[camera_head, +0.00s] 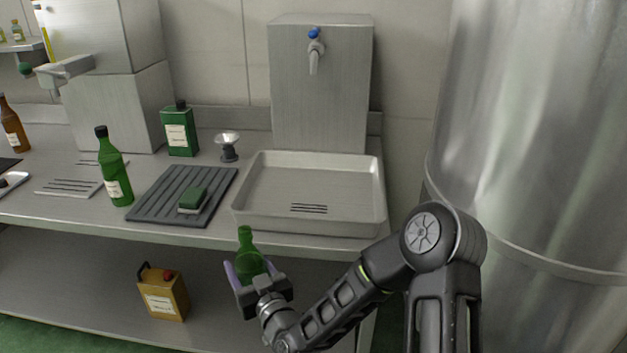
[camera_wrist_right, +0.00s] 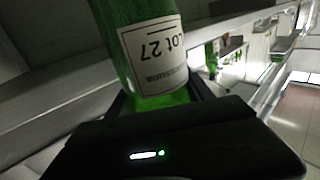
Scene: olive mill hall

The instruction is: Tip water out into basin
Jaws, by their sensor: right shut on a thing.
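My right gripper (camera_head: 256,277) is shut on a green glass bottle (camera_head: 246,247). It holds the bottle roughly upright in front of the counter's front edge, below the level of the basin rim. In the right wrist view the bottle (camera_wrist_right: 138,50) shows a white label reading "LOT 27". Whether there is water inside cannot be seen. The basin (camera_head: 310,183) is a shallow steel tray with dark slots in its floor, on the counter beyond and to the right of the bottle. A tap (camera_head: 315,55) with a blue knob is above it. My left gripper is not in view.
A ribbed dark mat (camera_head: 160,207) with a green sponge (camera_head: 193,200) lies left of the basin. Another green bottle (camera_head: 113,170), a green tin (camera_head: 180,130) and a small funnel (camera_head: 228,147) stand nearby. A yellow can (camera_head: 163,293) sits on the lower shelf. A big steel tank (camera_head: 540,130) is at the right.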

